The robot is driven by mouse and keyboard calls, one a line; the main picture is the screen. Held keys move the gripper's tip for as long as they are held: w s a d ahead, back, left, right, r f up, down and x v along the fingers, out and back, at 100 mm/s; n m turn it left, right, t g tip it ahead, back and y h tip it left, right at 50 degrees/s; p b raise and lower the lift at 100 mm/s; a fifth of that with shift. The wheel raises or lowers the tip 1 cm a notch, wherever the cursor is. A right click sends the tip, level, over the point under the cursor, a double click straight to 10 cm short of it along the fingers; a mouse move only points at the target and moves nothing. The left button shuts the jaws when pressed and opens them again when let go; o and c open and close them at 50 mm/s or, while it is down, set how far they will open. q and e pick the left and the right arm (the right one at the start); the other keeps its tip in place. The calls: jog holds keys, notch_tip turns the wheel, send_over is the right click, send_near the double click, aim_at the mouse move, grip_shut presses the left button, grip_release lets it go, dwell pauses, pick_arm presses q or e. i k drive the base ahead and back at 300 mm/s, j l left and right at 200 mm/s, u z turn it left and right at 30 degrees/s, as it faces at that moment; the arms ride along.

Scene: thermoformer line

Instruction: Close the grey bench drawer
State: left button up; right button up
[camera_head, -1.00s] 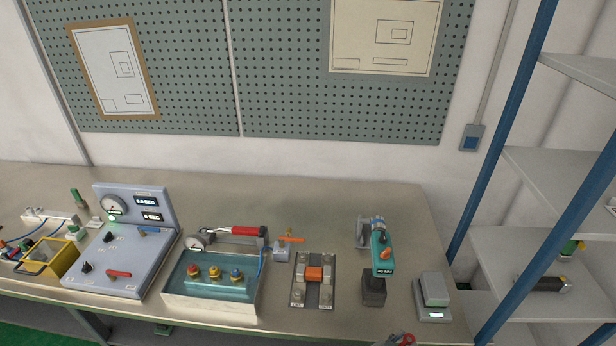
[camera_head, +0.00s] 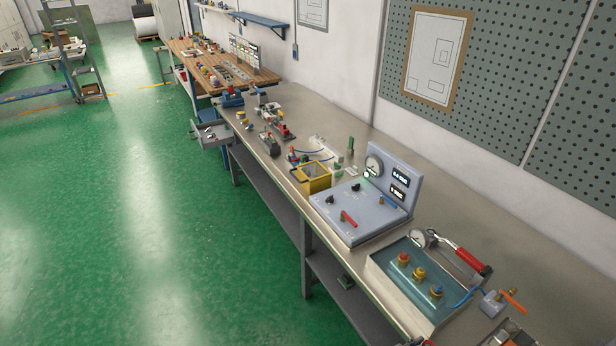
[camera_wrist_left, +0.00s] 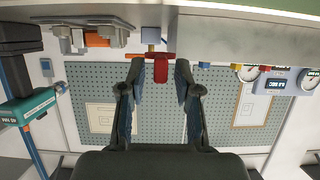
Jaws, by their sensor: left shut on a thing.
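The grey bench drawer (camera_head: 212,133) stands pulled out from the front of the long bench, in the upper left part of the head view, with small things in it. My left gripper (camera_wrist_left: 157,75) shows in the left wrist view, which is upside down. Its two dark fingers are on either side of a red thing (camera_wrist_left: 160,69); the contact is hard to make out. The gripper is far from the drawer, before the bench's right part. My right gripper is not in view.
The bench (camera_head: 310,115) carries a grey gauge panel (camera_head: 360,210), a yellow bin (camera_head: 312,178) and a teal-topped tray (camera_head: 410,280). A lower shelf (camera_head: 340,285) runs under it. The green floor (camera_head: 150,230) left of the bench is clear.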

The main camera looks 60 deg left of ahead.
aim_at(225, 137)
jog(key=u, duration=2.05)
jog(key=i+j+u, duration=0.3)
jog(key=i+u, duration=0.2)
jog(key=i+j+u, duration=0.1)
jog(key=i+u, duration=0.4)
jog(key=i, duration=2.45)
jog(key=i+l+u, duration=0.15)
jog(key=i, duration=1.1)
jog(key=i+j, duration=0.1)
jog(key=i, duration=0.85)
jog(key=i+j, duration=0.1)
jog(key=i, duration=0.85)
jog(key=i+l+z, duration=0.1)
jog(key=i+z, duration=0.25)
jog(key=i, duration=0.25)
jog(key=i+z, duration=0.3)
jog(key=i, duration=0.35)
jog(key=i+j+z, duration=0.2)
jog(key=i+z, duration=0.15)
jog(key=i, duration=0.25)
jog(key=i+z, duration=0.1)
jog(key=z, duration=0.35)
jog(key=i+z, duration=0.15)
jog(key=z, duration=0.25)
jog(key=i+j+z, duration=0.1)
jog(key=z, duration=0.35)
jog(key=j+z, duration=0.15)
jog(key=z, duration=2.3)
jog(key=i+j, duration=0.05)
jog(key=j, duration=0.05)
